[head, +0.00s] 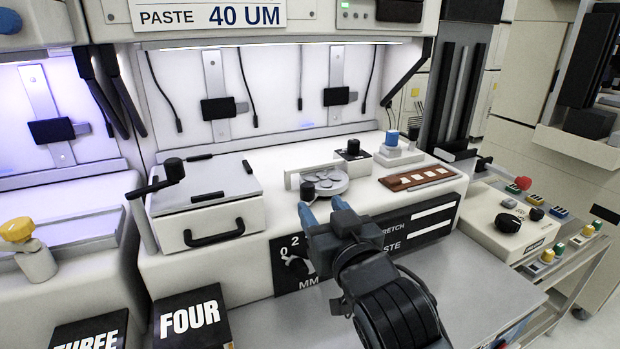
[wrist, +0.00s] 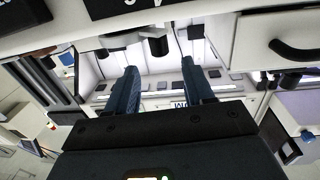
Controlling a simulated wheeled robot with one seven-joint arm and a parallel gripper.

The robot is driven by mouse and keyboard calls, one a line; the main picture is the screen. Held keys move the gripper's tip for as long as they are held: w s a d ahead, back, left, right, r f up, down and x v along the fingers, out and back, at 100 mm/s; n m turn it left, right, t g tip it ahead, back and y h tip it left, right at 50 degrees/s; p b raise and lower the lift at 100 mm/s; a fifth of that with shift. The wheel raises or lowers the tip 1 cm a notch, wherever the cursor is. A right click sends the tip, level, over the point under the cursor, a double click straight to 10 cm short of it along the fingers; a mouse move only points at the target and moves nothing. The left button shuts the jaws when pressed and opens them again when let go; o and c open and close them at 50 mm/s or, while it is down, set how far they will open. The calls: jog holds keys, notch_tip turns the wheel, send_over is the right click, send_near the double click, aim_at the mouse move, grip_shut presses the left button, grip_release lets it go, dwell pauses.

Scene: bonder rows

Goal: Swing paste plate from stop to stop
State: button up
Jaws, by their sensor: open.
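The paste plate (head: 330,183) is a round pale metal disc with shallow round recesses, on the white bench top in the middle of the head view. A black knob (head: 308,190) stands at its near left edge. A pale bar runs behind the disc. My gripper (head: 322,207) is open, its two blue fingers apart and just in front of the knob. I cannot tell whether they touch it. In the wrist view the fingers (wrist: 160,65) are apart with nothing between them; a dark knob (wrist: 158,45) shows beyond them, and the picture is upside down.
A white box (head: 205,205) with a black handle and lever stands left of the plate. A brown tray (head: 418,178) lies right of it, a blue-topped knob (head: 392,138) behind. The front panel (head: 285,265) carries a dial below. A control box (head: 500,222) stands far right.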

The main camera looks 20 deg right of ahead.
aim_at(310, 189)
jog(key=shift+w+r, duration=0.35)
jog(key=shift+w, duration=0.4)
jog(key=w, duration=0.2)
jog(key=w+p, duration=0.1)
jog(key=w, duration=0.4)
jog(key=shift+d, duration=0.4)
jog(key=shift+f, duration=0.1)
grip_shut()
